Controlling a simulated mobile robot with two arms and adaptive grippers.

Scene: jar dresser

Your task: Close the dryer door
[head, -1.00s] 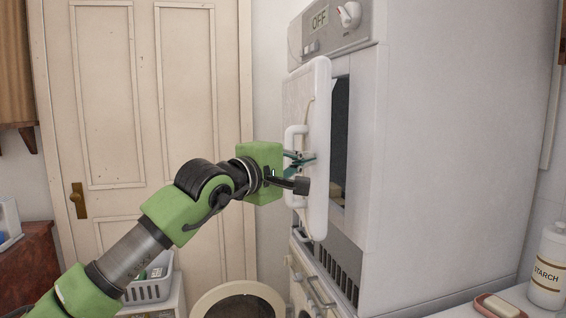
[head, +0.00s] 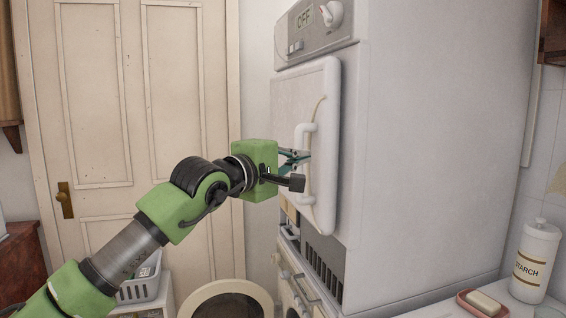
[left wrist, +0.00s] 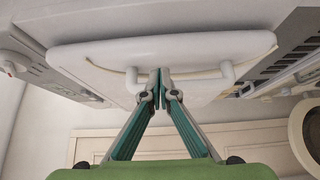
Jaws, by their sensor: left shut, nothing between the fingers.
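The white dryer door (head: 327,110) lies against or very near the dryer front in the head view. The opening behind it does not show, and I cannot tell whether it is latched. Its white handle (head: 307,128) stands upright on the door face. My left gripper (head: 304,159) is shut and empty at the handle. In the left wrist view the door (left wrist: 190,48) spans the top, and the shut fingertips (left wrist: 160,75) are at the door face between the ends of the handle (left wrist: 226,73). I cannot tell if they touch it. My right gripper is out of view.
The dryer (head: 430,150) stands above a washer, whose round door (head: 205,292) is open at the bottom. A starch bottle (head: 535,260) and a soap dish (head: 482,303) stand at lower right. A basket (head: 143,287) is at lower left, before a cream room door (head: 100,130).

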